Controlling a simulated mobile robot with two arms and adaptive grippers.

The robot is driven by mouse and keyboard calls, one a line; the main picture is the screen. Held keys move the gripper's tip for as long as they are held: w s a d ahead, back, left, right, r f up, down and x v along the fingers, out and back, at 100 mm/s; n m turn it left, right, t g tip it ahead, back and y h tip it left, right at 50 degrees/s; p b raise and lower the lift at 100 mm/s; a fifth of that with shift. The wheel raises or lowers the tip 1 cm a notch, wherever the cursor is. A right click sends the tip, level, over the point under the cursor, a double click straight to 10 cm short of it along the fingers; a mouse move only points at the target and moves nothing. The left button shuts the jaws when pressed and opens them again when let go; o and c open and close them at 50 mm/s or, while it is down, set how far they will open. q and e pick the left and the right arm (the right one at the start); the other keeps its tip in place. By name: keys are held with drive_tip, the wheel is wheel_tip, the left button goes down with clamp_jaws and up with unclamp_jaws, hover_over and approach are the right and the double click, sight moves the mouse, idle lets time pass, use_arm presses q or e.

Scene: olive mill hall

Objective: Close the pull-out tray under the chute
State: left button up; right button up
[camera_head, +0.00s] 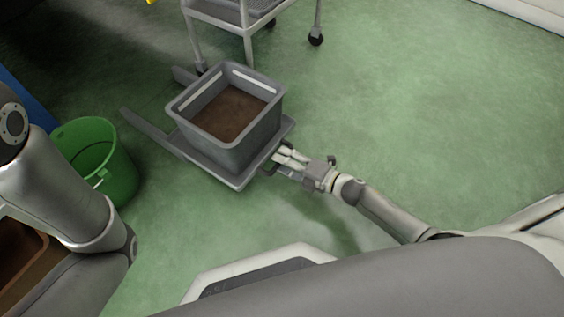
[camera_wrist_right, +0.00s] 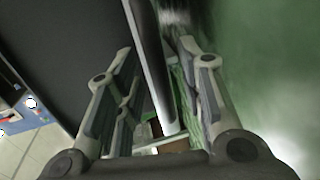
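The pull-out tray (camera_head: 236,183) is a flat grey platform standing out low above the floor, with grey rails (camera_head: 150,131) at its far left. A grey bin (camera_head: 258,137) with brown stuff in it stands upright on the tray. A dark handle (camera_head: 271,168) sits at the tray's near right edge. My right gripper (camera_head: 280,157) is at this handle. In the right wrist view its two fingers (camera_wrist_right: 157,75) are spread, with a grey edge between them and gaps beside it. Whether they touch the handle is unclear. My left gripper is out of view. No chute can be made out.
A green bucket (camera_head: 112,176) stands on the floor left of the tray, near my left arm. A white wheeled cart (camera_head: 248,14) stands behind the bin. The green floor at the right is clear.

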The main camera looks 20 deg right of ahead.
drive_tip(key=shift+w+a+f, duration=0.1)
drive_tip(key=shift+w+a, duration=0.3)
drive_tip(key=shift+w, duration=0.1)
clamp_jaws()
